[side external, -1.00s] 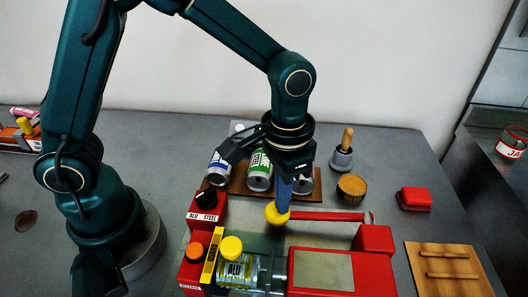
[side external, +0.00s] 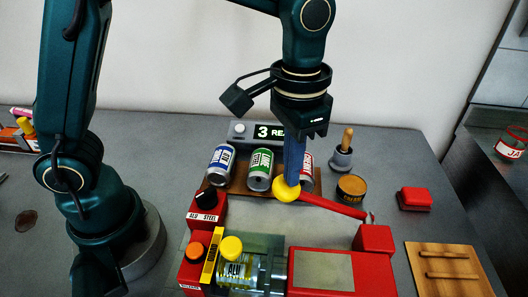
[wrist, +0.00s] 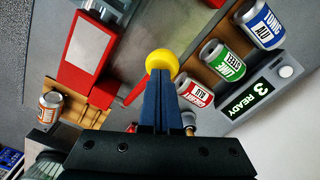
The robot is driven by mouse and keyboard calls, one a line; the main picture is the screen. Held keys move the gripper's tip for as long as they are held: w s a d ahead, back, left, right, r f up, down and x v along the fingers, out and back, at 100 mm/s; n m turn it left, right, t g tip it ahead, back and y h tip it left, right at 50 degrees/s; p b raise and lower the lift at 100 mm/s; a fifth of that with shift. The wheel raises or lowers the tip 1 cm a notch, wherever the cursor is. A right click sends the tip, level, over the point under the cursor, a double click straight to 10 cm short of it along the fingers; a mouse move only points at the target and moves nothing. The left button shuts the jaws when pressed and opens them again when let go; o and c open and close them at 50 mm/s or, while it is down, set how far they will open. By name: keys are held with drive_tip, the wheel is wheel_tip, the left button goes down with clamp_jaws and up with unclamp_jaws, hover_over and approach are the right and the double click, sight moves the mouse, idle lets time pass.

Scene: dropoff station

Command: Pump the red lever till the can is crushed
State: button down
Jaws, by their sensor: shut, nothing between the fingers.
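The red lever (side external: 332,206) runs from the red press on the right up and left to its yellow knob (side external: 286,189). My gripper (side external: 292,180) is shut and empty, its blue fingertips at the knob; the wrist view shows the knob (wrist: 162,62) just beyond the fingertips. Contact cannot be told for certain. The can labelled ALU (side external: 235,269) lies on its side in the press chamber, behind a clear cover, and its visible part looks uncrushed. The red press body (side external: 345,272) stands right of it.
A wooden rack (side external: 238,187) holds blue, green and red cans behind the lever. A display (side external: 268,131) reads "3 RE..." in the side view and "3 READY" in the wrist view. A black selector knob (side external: 206,198) and an orange button (side external: 196,250) stand left. A brown tin (side external: 351,188) stands right.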

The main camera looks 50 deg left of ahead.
sight(283, 192)
drive_tip(key=shift+f, duration=0.1)
drive_tip(key=shift+s+a+f, duration=0.15)
drive_tip(key=shift+f, duration=0.5)
drive_tip(key=shift+s+a+f, duration=0.15)
drive_tip(key=shift+f, duration=0.45)
wheel_tip(283, 192, down, 2)
drive_tip(key=shift+s+a, duration=0.1)
drive_tip(key=shift+f, duration=0.4)
